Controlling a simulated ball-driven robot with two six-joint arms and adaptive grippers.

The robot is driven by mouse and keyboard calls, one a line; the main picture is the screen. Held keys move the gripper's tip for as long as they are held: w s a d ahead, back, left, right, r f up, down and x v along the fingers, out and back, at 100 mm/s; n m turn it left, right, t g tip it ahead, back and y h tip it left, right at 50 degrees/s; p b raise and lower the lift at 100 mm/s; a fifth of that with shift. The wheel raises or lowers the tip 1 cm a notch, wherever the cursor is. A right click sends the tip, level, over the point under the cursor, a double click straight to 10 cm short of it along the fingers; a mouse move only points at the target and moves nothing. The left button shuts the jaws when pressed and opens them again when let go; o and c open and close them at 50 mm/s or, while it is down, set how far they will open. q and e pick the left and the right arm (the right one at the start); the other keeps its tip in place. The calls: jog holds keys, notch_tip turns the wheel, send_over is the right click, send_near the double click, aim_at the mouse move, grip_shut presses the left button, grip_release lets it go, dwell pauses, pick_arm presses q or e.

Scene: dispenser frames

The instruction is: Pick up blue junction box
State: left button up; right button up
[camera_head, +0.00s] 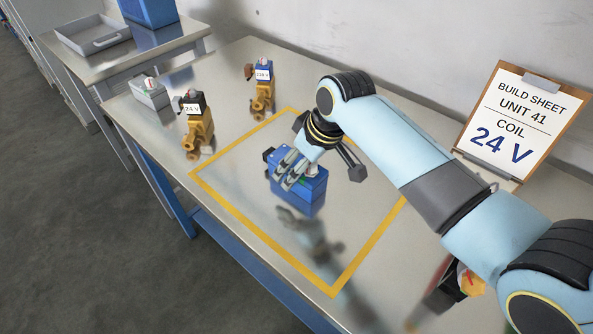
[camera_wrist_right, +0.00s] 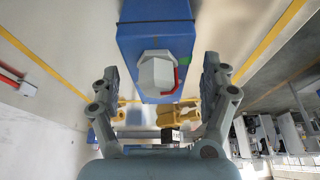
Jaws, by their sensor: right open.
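The blue junction box (camera_head: 312,188) sits on the metal bench inside the yellow taped outline (camera_head: 262,235). My right gripper (camera_head: 291,173) is over the box and hides part of its top. In the right wrist view the box (camera_wrist_right: 155,38) shows with a pale hexagonal fitting (camera_wrist_right: 157,74), a red piece and a small green mark. My right gripper's fingers (camera_wrist_right: 160,80) are open, one on each side of the fitting. Contact cannot be told. My left gripper is not in view.
A brass valve with a black 24 V coil (camera_head: 198,130) and one with a blue coil (camera_head: 262,90) stand beyond the outline. A clipboard (camera_head: 520,115) reading coil 24 V leans against the wall. The outline's near part is clear.

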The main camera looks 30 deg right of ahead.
jog(key=shift+x, duration=1.45)
jog(key=shift+w, duration=0.1)
jog(key=c, duration=1.6)
jog(key=shift+o, duration=0.2)
jog(key=shift+r, duration=0.1)
